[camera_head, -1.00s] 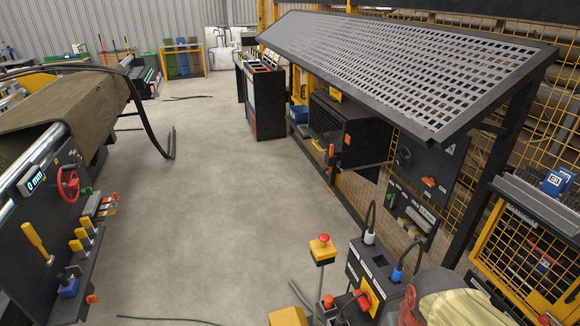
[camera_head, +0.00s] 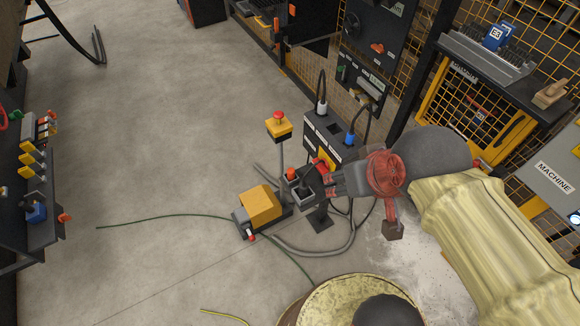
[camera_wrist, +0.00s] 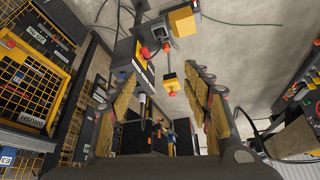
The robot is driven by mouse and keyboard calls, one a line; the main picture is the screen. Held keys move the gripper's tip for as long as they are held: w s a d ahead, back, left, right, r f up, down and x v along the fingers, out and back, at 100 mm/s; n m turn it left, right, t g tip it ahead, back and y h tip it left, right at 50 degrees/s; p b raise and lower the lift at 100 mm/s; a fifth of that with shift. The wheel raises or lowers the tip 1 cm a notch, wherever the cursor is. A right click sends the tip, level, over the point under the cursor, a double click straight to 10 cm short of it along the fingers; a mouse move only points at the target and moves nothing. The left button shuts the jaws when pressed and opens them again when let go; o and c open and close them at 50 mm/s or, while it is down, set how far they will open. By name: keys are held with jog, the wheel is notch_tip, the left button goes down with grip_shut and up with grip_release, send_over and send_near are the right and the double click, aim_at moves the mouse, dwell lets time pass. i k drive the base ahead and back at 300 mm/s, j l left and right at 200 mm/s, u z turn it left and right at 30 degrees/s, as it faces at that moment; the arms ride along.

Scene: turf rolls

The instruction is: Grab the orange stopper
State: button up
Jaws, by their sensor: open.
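An orange cap, which looks like the stopper (camera_head: 291,173), sits on a small dark holder low beside the black socket box. My gripper (camera_head: 328,184) is just right of it in the head view, pointing left, apart from it as far as I can see. In the wrist view my gripper (camera_wrist: 163,92) is open, its two padded fingers wide apart with nothing held between them. A small orange piece (camera_wrist: 146,53) shows beyond the fingertips there; I cannot tell whether it is the same cap.
A yellow post box with a red button (camera_head: 279,125) stands near. The black socket box (camera_head: 335,135) has white and blue plugs with cables. A yellow pedal (camera_head: 260,202) and a grey hose lie on the floor. The floor to the left is largely clear.

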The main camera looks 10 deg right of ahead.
aim_at(291, 172)
jog(key=i+j, duration=0.1)
jog(key=j, duration=0.45)
jog(key=i+j, duration=0.1)
jog(key=j, duration=0.45)
jog(key=i+j+z, duration=0.1)
jog(key=j, duration=1)
jog(key=i+z, duration=0.05)
